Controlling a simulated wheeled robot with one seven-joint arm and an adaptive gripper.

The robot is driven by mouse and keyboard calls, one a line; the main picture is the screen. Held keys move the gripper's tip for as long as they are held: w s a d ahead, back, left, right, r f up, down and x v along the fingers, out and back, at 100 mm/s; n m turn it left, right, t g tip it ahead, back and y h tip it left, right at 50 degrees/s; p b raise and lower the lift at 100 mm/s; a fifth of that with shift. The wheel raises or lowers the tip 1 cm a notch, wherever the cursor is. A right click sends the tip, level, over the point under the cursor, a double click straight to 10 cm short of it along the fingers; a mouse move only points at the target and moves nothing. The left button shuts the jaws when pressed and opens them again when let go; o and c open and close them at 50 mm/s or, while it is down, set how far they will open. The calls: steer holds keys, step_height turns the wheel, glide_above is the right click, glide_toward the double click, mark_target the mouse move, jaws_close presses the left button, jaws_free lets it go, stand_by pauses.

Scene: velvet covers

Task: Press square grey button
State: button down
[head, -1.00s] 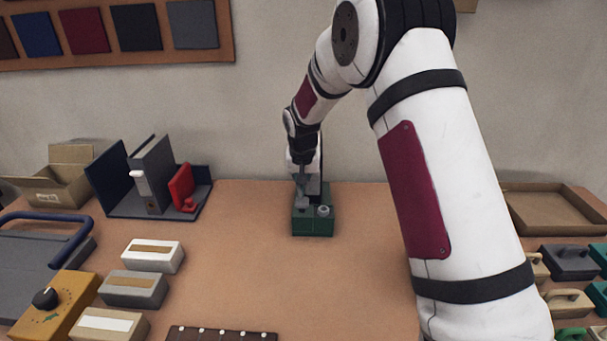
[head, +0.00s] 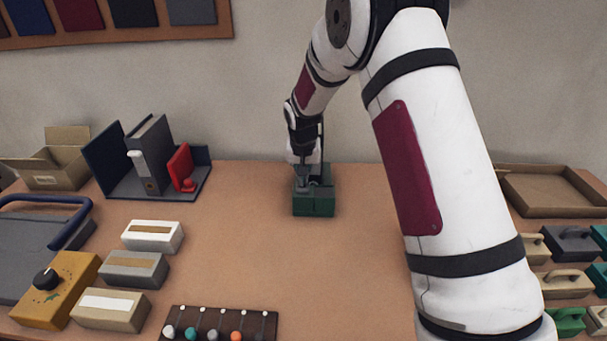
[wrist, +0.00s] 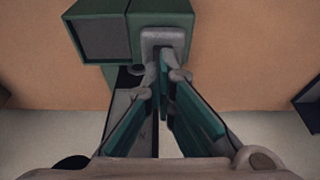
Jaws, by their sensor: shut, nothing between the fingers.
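The green button box (head: 314,206) stands on the table toward the back, near the middle of the head view. My gripper (head: 302,186) is over its left part, pointing down, and hides much of its top. In the wrist view the box (wrist: 90,12) is at the top. A light grey, rounded-square piece, seemingly the square grey button (wrist: 163,36), lies just beyond my shut, empty fingertips (wrist: 165,72). They appear at its edge; I cannot tell whether they touch it. A darker grey square panel (wrist: 105,39) is to its left.
A grey binder (head: 150,152) and red item (head: 180,167) stand left of the box. Several small boxes and a yellow dial box (head: 60,290) are at front left. A cardboard tray (head: 548,190) is at right. The table around the green box is clear.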

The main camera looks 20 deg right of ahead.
mark_target(303, 190)
steer(key=shift+s, duration=0.1)
steer(key=shift+r, duration=0.35)
steer(key=w+d+p+v, duration=0.1)
steer(key=v, duration=1.2)
steer(key=shift+a+r, duration=0.25)
steer(key=shift+a, duration=0.15)
steer(key=s+r, duration=0.8)
steer(key=s, duration=0.2)
steer(key=s+r+n+t+y, duration=0.1)
steer(key=s+r+n, duration=0.1)
steer(key=s, duration=2.6)
steer(key=shift+s+d+n, duration=0.15)
steer(key=shift+s+n, duration=0.2)
steer(key=shift+n, duration=0.45)
